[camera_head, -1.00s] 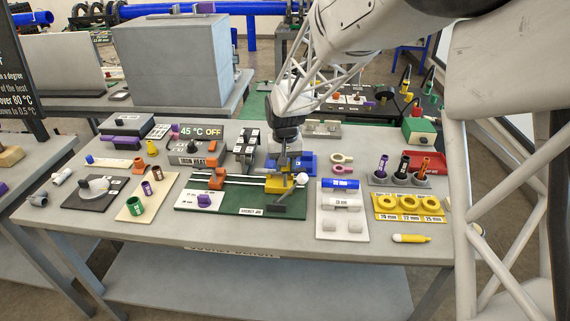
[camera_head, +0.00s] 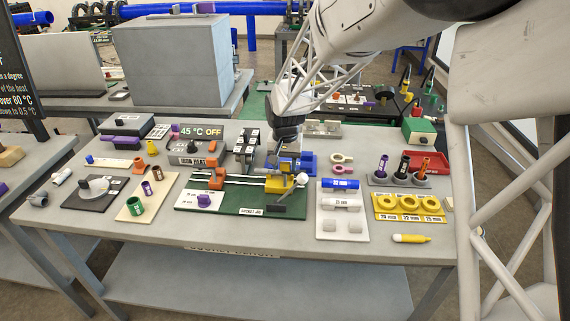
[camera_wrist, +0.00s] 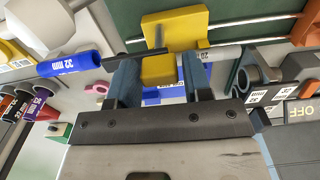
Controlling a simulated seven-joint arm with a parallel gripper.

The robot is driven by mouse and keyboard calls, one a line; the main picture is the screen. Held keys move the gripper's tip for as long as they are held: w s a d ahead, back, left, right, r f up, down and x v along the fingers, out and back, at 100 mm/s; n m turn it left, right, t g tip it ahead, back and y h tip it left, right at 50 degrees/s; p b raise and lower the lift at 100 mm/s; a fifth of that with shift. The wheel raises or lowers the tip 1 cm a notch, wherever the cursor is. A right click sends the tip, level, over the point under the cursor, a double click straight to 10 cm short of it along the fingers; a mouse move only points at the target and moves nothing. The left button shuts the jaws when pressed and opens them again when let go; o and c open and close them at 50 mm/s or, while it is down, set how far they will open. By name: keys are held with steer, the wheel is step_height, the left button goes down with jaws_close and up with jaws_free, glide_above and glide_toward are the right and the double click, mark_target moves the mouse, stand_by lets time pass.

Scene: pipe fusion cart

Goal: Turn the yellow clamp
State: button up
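The yellow clamp (camera_head: 279,184) stands at the right end of the green jig board on the bench. A dark lever with a pale knob (camera_head: 301,180) reaches from it. In the wrist view the yellow clamp (camera_wrist: 176,32) fills the top middle, with a dark bar crossing in front of it. My gripper (camera_wrist: 160,68) is open, its two blue-grey fingers apart. A lower yellow part shows between the fingers; I cannot tell whether either finger touches it. In the head view my gripper (camera_head: 280,160) is just above and behind the clamp, its fingertips partly hidden.
Left on the jig is an orange clamp (camera_head: 216,178). A blue block (camera_head: 300,162) lies just behind the yellow clamp. A board with a blue 32 mm pipe piece (camera_head: 341,184) is to the right. The bench's front edge is clear.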

mark_target(285, 162)
steer(key=shift+o, duration=1.3)
steer(key=shift+r, duration=3.85)
